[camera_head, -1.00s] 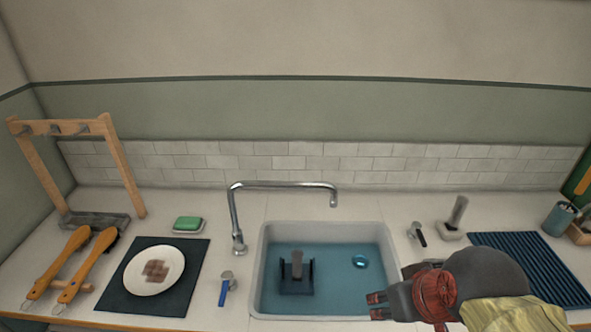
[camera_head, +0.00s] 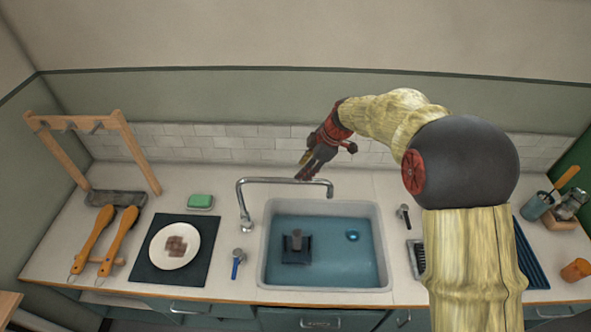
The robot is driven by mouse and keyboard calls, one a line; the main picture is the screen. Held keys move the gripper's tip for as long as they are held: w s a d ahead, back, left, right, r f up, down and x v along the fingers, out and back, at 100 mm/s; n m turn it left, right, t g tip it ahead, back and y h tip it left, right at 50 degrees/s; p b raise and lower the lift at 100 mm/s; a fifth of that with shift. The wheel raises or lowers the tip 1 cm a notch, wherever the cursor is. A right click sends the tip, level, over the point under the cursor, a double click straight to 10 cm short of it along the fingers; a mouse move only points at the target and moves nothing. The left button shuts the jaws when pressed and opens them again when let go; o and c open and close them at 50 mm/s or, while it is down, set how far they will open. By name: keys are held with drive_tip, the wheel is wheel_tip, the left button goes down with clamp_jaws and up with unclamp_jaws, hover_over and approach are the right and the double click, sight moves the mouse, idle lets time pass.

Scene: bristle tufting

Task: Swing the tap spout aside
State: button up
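The chrome tap spout (camera_head: 275,180) rises from its base at the sink's back left corner. Its long arm runs right along the sink's back edge, and its outlet bends down at the right end. My gripper (camera_head: 303,171) points down and left, with its dark fingertips just above the right half of the spout in the picture. I cannot tell whether the fingers touch the spout or are behind it. The fingers overlap in this view, so how far they are open is unclear. I see nothing held in them.
The sink (camera_head: 383,240) holds bluish water, a dark block with a grey handle and a small blue-lit item. A blue-handled lever (camera_head: 237,262) is left of it and a black-handled lever (camera_head: 404,215) right. A plate (camera_head: 160,255), green soap (camera_head: 200,201) and two wooden brushes stand left.

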sight(294, 180)
drive_tip(key=x, duration=0.8)
drive_tip(key=shift+r+p, duration=0.1)
drive_tip(key=shift+p, duration=0.2)
drive_tip(key=c, duration=0.3)
clamp_jaws()
